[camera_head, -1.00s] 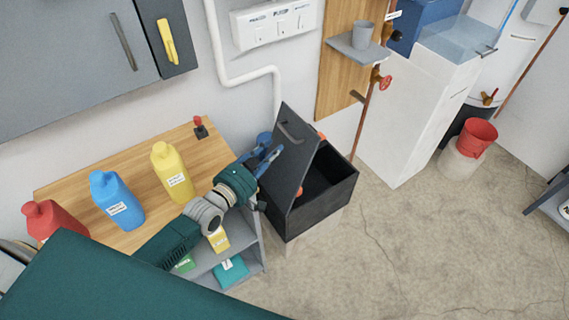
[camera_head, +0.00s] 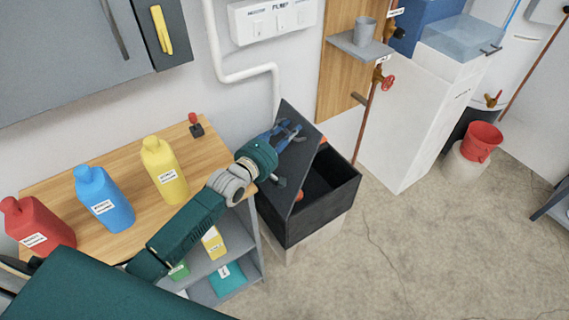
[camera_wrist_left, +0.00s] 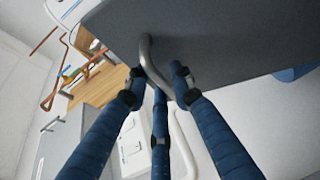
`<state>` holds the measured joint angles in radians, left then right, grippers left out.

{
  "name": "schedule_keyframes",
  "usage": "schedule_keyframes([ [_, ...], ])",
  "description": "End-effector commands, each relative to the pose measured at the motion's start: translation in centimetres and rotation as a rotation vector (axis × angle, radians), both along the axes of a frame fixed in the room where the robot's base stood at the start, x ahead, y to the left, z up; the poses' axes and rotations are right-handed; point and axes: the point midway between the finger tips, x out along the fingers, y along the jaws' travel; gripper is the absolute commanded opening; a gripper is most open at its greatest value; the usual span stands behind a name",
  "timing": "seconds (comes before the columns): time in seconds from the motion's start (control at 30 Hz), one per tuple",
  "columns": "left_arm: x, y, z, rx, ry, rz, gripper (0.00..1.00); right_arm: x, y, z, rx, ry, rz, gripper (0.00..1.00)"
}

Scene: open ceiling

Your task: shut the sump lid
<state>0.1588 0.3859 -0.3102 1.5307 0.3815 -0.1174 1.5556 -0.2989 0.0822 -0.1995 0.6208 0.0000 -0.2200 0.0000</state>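The sump is a black open-topped box (camera_head: 330,205) on a pale base, right of the workbench in the head view. Its dark grey lid (camera_head: 303,163) stands raised and tilted at the box's left side, so the dark inside shows. My left gripper (camera_head: 291,132) is at the upper part of the lid, over its handle. In the left wrist view the curved metal handle (camera_wrist_left: 147,56) lies between the blue fingertips (camera_wrist_left: 160,80) on the lid face (camera_wrist_left: 230,40). The fingers are spread around it; firm contact cannot be made out. My right gripper is out of view.
The wooden bench (camera_head: 60,190) left of the sump holds red, blue and yellow jugs (camera_head: 165,172) and a small red-topped switch (camera_head: 195,124). A pipe with a red valve (camera_head: 388,82) runs behind the sump.

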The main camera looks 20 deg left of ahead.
Motion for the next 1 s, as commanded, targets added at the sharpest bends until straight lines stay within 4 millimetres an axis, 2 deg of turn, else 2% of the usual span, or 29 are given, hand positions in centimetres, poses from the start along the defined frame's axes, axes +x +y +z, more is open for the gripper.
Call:
schedule_keyframes([
  [0.1, 0.0, 0.0, 0.0, 0.0, 0.0, 0.0, 0.21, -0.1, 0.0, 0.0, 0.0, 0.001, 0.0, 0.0],
  [0.2, 0.0, 0.0, 0.0, -0.001, 0.0, 0.0, 0.01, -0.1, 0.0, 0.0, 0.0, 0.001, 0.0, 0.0],
  [0.23, 0.0, 0.0, 0.0, -0.001, 0.0, 0.0, 0.0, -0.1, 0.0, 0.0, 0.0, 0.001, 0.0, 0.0],
  [0.47, 0.3, -0.3, 0.0, 0.005, 0.011, 0.001, 0.0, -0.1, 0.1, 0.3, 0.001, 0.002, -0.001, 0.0],
  [1.0, 4.2, -3.4, -2.3, 0.107, 0.146, 0.001, 0.0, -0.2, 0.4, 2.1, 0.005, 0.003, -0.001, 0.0],
])
